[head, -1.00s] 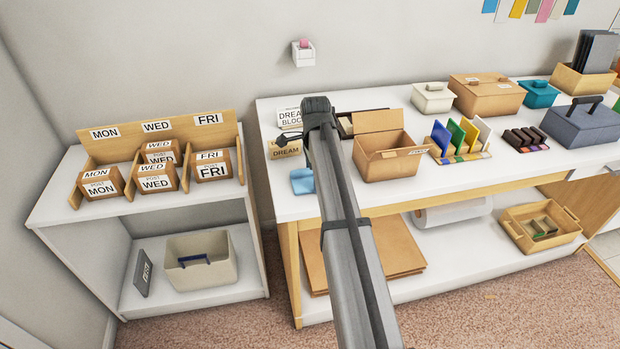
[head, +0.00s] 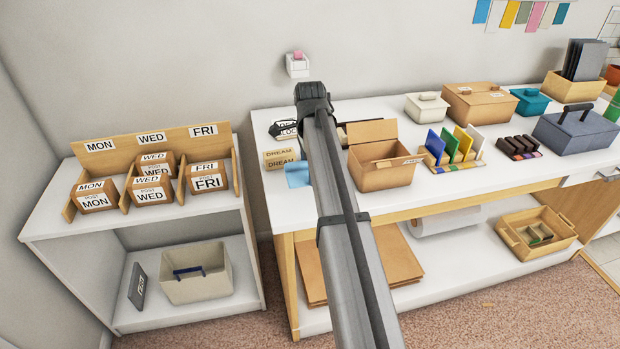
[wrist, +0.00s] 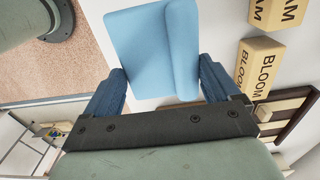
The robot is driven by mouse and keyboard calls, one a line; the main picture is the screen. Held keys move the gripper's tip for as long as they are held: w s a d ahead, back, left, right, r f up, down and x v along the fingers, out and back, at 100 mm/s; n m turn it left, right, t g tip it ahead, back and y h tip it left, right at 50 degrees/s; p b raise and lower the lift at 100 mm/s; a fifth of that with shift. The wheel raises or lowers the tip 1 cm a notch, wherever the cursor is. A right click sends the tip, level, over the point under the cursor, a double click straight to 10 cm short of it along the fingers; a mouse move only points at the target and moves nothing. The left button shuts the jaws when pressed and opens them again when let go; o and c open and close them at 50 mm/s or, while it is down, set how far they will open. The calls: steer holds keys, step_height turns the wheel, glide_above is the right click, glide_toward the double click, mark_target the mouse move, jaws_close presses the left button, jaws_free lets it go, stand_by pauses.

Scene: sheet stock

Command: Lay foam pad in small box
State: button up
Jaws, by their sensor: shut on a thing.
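The foam pad is light blue, with a flat part and a thicker strip along one side. In the wrist view, the foam pad (wrist: 145,50) sits between the two blue fingers of my gripper (wrist: 160,82), which is shut on it. In the head view, the foam pad (head: 297,174) shows over the left end of the table, left of my arm; my fingers are hidden there. An open cardboard box (head: 383,176) with its lid up stands on the table right of my arm. Its small label is unreadable; it appears to be the small box.
Blocks marked DREAM (head: 281,158) stand just left of the pad; a BLOOM block (wrist: 258,68) shows in the wrist view. Colored upright cards (head: 455,147) stand right of the open box. A lower shelf unit (head: 45,205) with labelled boxes is at left.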

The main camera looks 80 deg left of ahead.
step_height(320, 180, up, 2)
steer(key=shift+r, duration=0.2)
steer(key=shift+w+a+r, duration=0.2)
steer(key=shift+w+r, duration=0.2)
steer(key=shift+w, duration=0.2)
steer(key=shift+w+a+r, duration=0.15)
steer(key=shift+w+r, duration=0.25)
steer(key=shift+w, duration=0.15)
steer(key=w+a+r, duration=0.1)
steer(key=w+r, duration=0.2)
steer(key=w, duration=0.7)
steer(key=w+a+r, duration=0.1)
steer(key=w+r, duration=0.2)
steer(key=w, duration=0.8)
steer(key=shift+w+d+f, duration=0.1)
steer(key=shift+w+f, duration=0.05)
steer(key=shift+f, duration=4.8)
steer(key=shift+f, duration=0.6)
steer(key=o, duration=0.7)
steer(key=shift+o, duration=0.2)
steer(key=shift+r, duration=0.1)
